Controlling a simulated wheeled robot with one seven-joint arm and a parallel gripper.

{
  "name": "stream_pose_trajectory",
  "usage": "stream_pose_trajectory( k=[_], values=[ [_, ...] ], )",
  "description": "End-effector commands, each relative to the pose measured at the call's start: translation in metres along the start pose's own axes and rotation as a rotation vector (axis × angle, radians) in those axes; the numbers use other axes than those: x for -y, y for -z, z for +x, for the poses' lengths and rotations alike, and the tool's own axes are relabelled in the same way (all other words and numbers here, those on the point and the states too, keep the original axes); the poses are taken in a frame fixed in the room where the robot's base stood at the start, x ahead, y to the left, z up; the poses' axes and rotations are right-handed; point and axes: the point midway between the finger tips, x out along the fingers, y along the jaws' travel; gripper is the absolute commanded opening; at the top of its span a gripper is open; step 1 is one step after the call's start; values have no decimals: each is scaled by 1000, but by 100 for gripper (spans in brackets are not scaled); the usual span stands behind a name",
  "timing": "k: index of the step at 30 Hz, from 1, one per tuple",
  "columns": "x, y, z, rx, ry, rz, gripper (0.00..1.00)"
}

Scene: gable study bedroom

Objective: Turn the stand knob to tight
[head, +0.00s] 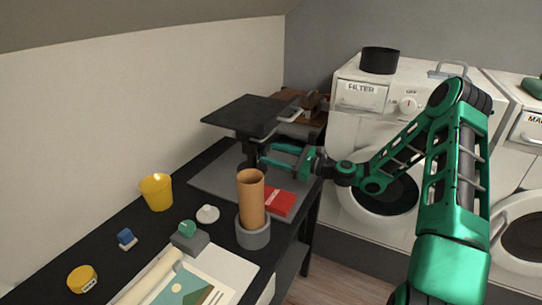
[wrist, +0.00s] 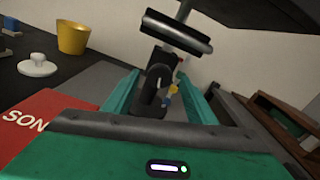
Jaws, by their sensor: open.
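The music-stand-like stand has a flat black top (head: 243,115) and a dark post on a grey mat. In the wrist view a black upright part of the stand (wrist: 152,85) rises between my fingers, under a dark cylindrical bar with pale edges. A small piece with yellow, red and blue marks (wrist: 170,96) shows beside the post; I cannot tell whether it is the knob or its markings, nor the knob's setting. My green gripper (head: 268,156) is open and level at the post, below the top. Its fingers flank the post, and contact is unclear.
White washers (head: 362,125) stand beyond the black table.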

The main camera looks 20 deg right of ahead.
Motion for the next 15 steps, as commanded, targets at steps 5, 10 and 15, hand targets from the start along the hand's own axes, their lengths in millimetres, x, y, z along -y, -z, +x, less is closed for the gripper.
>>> stream_pose_trajectory(
  k=[5, 10, 15],
  values=[
    [0, 0, 9, 0, 1, 1, 51],
    [0, 0, 10, 0, 1, 1, 51],
    [0, 0, 10, 0, 1, 1, 35]
  ],
)
